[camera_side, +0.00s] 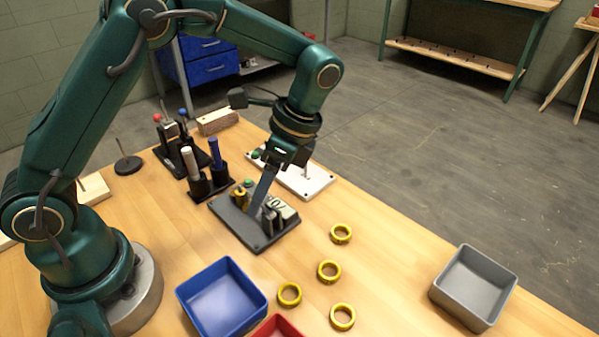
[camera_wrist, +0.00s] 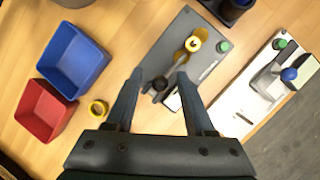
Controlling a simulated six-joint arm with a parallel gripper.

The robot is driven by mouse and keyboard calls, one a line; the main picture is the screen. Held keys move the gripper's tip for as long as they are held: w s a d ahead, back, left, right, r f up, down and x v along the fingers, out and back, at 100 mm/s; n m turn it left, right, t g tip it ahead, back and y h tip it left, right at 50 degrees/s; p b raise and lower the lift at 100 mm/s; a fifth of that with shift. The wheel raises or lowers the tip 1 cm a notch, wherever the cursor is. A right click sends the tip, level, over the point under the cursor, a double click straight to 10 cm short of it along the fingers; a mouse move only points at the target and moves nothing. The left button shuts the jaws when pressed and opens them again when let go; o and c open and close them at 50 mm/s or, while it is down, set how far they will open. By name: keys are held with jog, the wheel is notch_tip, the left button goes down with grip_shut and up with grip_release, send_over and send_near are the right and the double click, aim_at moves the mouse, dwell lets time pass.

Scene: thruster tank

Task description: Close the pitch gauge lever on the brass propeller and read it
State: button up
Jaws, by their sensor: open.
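The gauge stand is a dark grey plate (camera_side: 240,222) on the table, also in the wrist view (camera_wrist: 160,50). The small brass propeller (camera_side: 239,196) sits on it, near a green button (camera_wrist: 222,46). In the wrist view the propeller (camera_wrist: 195,42) is beyond my fingertips, and a grey bar runs from it toward a black knob (camera_wrist: 160,84), perhaps the lever. My gripper (camera_wrist: 158,76) is open, its fingers on either side of that knob with nothing clearly held. In the side view my gripper (camera_side: 262,203) is low over the stand. A white dial (camera_side: 281,208) shows partly; its reading is not legible.
A white plate (camera_side: 313,183) with a blue-knobbed lever (camera_wrist: 289,74) stands close behind. A blue bin (camera_side: 222,299), a red bin (camera_wrist: 45,112) and several yellow rings (camera_side: 329,270) lie in front. A grey bin (camera_side: 474,286) is at right. Black tool holders (camera_side: 208,186) stand left.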

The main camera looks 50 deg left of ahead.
grip_shut()
dwell(1.5)
